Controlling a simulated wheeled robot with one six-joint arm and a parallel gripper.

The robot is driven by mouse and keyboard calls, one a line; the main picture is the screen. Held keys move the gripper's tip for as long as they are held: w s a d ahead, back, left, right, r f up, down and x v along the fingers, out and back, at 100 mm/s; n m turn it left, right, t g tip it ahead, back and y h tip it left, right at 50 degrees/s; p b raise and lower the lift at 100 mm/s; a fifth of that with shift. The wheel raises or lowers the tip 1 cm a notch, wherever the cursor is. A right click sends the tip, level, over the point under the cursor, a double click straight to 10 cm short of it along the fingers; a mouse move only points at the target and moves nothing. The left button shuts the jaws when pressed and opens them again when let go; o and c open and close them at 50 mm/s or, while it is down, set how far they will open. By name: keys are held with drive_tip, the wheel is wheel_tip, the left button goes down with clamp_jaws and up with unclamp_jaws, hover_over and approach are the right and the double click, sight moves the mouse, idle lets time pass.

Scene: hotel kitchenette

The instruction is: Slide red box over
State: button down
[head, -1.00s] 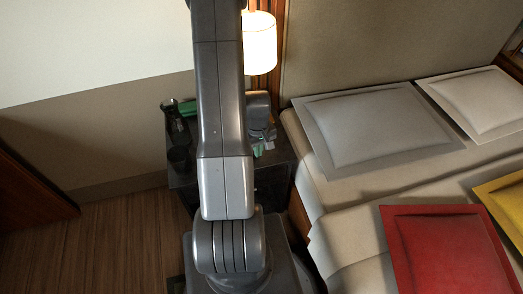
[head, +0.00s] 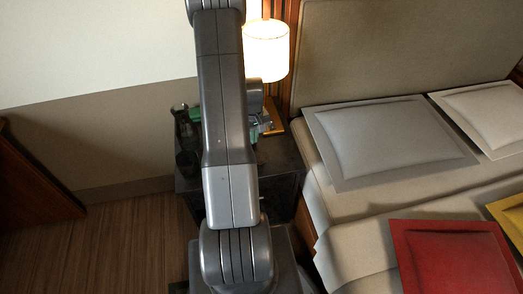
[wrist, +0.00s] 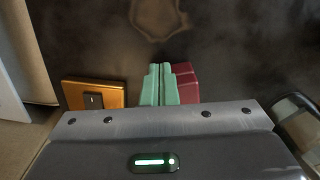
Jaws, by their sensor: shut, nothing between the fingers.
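The red box (wrist: 185,82) shows in the wrist view as a small dark-red block on the dark nightstand top. It lies just right of my gripper's green fingers, partly hidden by them. I cannot tell whether they touch. My gripper (wrist: 161,70) is shut with nothing between its fingers, low over the nightstand. In the head view my gripper (head: 254,132) is partly behind my arm, near the lamp base. The red box is not visible there.
The nightstand (head: 278,165) carries a lit lamp (head: 266,50), whose wooden base (wrist: 95,95) is left in the wrist view. A glass item (wrist: 295,120) is at right there. A dark bottle (head: 183,125) and a green item (head: 195,113) stand left of my arm. The bed is right.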

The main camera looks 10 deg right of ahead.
drive_tip(key=w, duration=0.2)
drive_tip(key=w+a, duration=0.1)
drive_tip(key=w, duration=0.4)
drive_tip(key=shift+a+b, duration=0.35)
drive_tip(key=shift+a, duration=0.05)
